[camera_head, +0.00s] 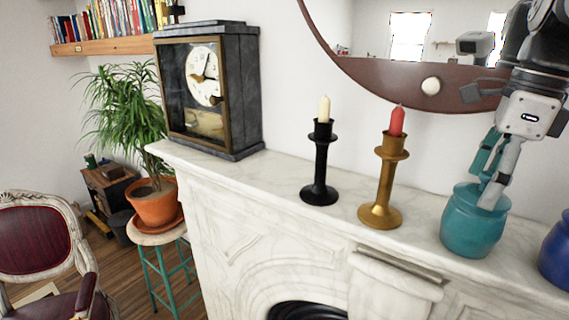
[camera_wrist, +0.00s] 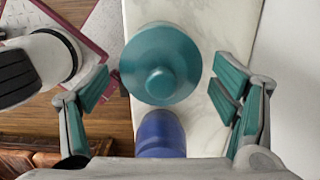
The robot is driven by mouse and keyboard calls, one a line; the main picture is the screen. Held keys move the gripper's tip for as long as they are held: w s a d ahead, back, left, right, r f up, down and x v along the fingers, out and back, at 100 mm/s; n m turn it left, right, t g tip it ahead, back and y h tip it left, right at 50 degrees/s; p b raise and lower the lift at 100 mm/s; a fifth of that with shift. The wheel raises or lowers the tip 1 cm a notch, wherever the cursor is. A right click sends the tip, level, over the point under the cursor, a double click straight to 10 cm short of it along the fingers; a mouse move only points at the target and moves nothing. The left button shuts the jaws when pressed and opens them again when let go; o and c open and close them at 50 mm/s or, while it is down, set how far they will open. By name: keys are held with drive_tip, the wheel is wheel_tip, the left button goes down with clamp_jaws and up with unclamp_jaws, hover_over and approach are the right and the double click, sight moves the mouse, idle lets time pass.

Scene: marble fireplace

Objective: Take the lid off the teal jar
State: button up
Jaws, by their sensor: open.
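The teal jar (camera_head: 470,232) stands upright on the white marble mantel, toward the right in the head view. In the wrist view its round teal lid (camera_wrist: 140,62) is seen from above, with a small knob in the middle. My gripper (camera_head: 487,178) points down over the jar, its fingertips overlapping the jar's top in the head view. In the wrist view my gripper (camera_wrist: 163,85) is open, its teal-padded fingers spread left and right of the lid with nothing between them held. The knob is hidden in the head view.
A blue jar (camera_head: 558,252) stands close to the right; it also shows in the wrist view (camera_wrist: 160,135). A gold candlestick (camera_head: 382,190) and a black candlestick (camera_head: 320,170) stand left on the mantel (camera_head: 285,180), then a clock (camera_head: 235,90). A round mirror (camera_head: 365,75) hangs behind.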

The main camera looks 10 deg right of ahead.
drive_tip(key=shift+s+a+f, duration=0.1)
drive_tip(key=shift+s, duration=0.05)
clamp_jaws()
drive_tip(key=shift+f, duration=0.1)
